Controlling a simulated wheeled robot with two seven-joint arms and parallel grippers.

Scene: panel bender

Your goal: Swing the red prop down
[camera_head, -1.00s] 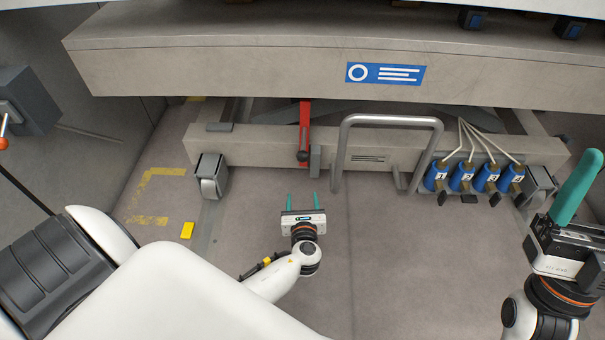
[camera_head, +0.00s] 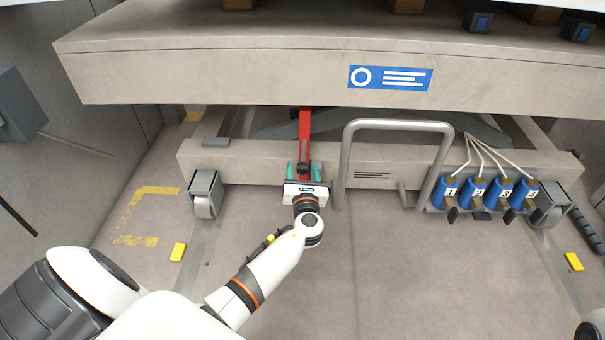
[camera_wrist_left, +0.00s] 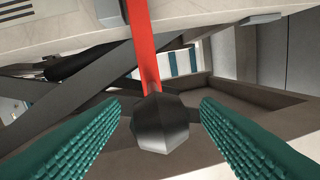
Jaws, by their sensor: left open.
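The red prop (camera_head: 305,135) stands upright against the grey beam under the machine's upper body, with a dark knob (camera_head: 303,168) at its lower end. My left gripper (camera_head: 304,172) is open, its teal fingers pointing at the prop's lower end. In the left wrist view the faceted dark knob (camera_wrist_left: 160,122) sits between the two open fingers (camera_wrist_left: 162,125), with a visible gap on each side. The red bar (camera_wrist_left: 142,50) runs up from it. The prop's upper end is hidden under the upper body. My right gripper is not in the head view.
A grey tubular handle (camera_head: 398,125) stands just right of the prop. Blue numbered cylinders (camera_head: 480,192) with pale hoses are further right. The upper body (camera_head: 220,75) overhangs the prop. The floor in front is clear.

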